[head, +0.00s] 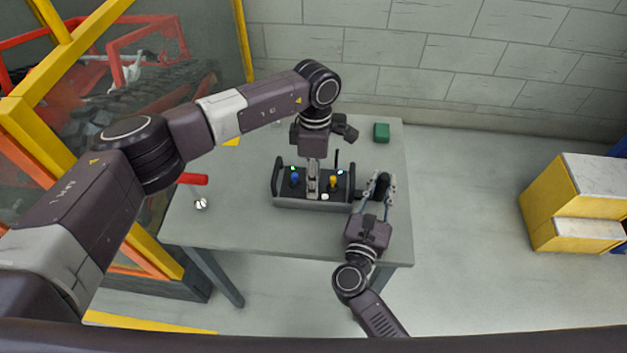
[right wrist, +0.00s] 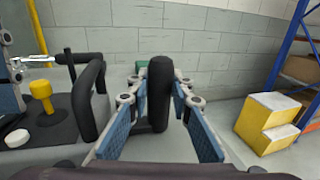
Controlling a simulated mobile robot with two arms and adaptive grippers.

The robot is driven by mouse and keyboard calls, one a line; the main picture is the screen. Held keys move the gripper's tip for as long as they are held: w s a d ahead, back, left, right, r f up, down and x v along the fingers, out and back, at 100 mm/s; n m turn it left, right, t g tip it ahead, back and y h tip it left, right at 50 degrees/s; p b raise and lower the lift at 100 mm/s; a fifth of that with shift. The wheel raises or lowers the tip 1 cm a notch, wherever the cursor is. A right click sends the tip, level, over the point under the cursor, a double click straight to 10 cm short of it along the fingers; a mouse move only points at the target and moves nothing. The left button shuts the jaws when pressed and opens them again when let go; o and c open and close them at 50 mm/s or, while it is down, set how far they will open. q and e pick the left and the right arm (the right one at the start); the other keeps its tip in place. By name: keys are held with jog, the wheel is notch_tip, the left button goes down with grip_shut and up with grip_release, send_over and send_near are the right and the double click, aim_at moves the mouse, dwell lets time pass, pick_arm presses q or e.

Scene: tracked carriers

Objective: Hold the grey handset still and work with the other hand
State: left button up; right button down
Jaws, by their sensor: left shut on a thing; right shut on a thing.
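The grey handset (head: 300,203) sits on the table with a black top and a black loop handle at each end. It bears a blue knob (head: 294,179), a yellow knob (head: 333,181) and a white button (head: 325,196). My left gripper (head: 313,190) reaches down onto its middle, shut on it; the fingertips' exact hold is hard to see. My right gripper (head: 379,190) is just right of the handset, shut on a black upright rounded piece (right wrist: 159,95). In the right wrist view that piece stands between the blue finger pads, apart from the handset's handle (right wrist: 88,100).
The grey table (head: 240,225) has a green block (head: 381,132) at the back right. A red cylinder (head: 195,179) and a small silver piece (head: 201,204) are at the left. A yellow frame (head: 50,140) stands left; yellow steps (head: 560,205) stand far right. The table's front is clear.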

pick_arm(q)
jog(key=o, duration=1.2)
jog(key=shift+c, duration=0.2)
notch_tip(320, 180, up, 12)
jog(key=w, duration=0.1)
jog(key=shift+w, duration=0.35)
jog(key=shift+d, duration=0.1)
pick_arm(e)
jog(key=c, duration=1.7)
grip_release()
jog(key=shift+o, duration=0.2)
jog(key=shift+s+a, duration=0.1)
jog(key=shift+s, duration=0.05)
